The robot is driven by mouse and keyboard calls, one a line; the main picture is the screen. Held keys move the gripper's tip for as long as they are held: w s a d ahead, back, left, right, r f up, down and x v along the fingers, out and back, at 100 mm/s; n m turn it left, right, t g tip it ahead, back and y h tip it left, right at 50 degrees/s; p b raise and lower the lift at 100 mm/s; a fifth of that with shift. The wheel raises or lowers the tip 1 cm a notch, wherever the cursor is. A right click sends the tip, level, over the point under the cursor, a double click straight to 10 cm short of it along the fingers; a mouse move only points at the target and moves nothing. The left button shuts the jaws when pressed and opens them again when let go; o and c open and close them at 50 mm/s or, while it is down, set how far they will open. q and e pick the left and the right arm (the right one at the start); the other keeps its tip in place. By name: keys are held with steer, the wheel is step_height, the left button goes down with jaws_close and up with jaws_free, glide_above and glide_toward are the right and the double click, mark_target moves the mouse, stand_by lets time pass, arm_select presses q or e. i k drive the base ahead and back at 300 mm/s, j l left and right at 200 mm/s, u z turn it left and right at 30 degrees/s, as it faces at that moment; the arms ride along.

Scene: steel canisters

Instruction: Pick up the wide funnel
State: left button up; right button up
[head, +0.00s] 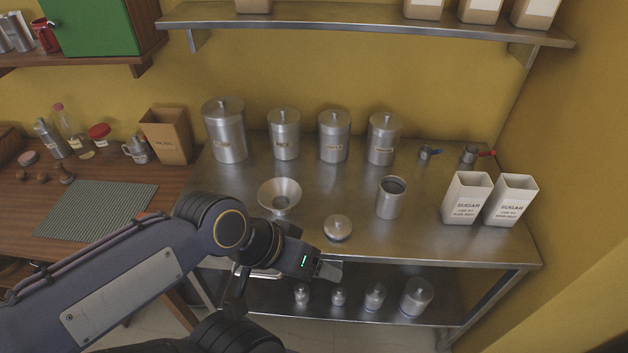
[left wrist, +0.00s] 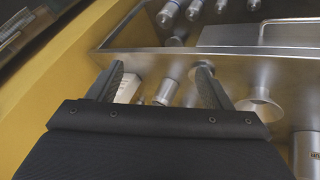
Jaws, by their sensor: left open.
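The wide funnel (head: 280,194) is a pale metal cone on the left front part of the steel table, in the head view. It also shows right of my fingers in the left wrist view (left wrist: 259,106). My left gripper (head: 330,270) is at the table's front edge, right of and nearer than the funnel, and apart from it. In the left wrist view its two fingers (left wrist: 160,88) are spread with nothing held between them. My right gripper is not seen.
A round lid (head: 338,228) lies close beyond my left gripper. An open canister (head: 390,197) and two sugar boxes (head: 466,198) (head: 509,201) stand to the right. Several lidded canisters (head: 334,136) line the back. Small canisters stand on the lower shelf (head: 340,312).

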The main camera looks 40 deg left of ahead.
mark_target(276, 190)
steer(key=u, duration=1.55)
steer(key=i+j, duration=0.1)
steer(key=j, duration=0.25)
steer(key=i+j+z, duration=0.15)
steer(key=j, duration=0.5)
steer(key=i+z, duration=0.1)
steer(key=z, duration=0.4)
steer(key=i+j+z, duration=0.1)
steer(key=z, duration=0.4)
steer(key=i+j+z, duration=0.1)
steer(key=z, duration=0.4)
steer(key=j, duration=0.3)
steer(key=i, duration=0.05)
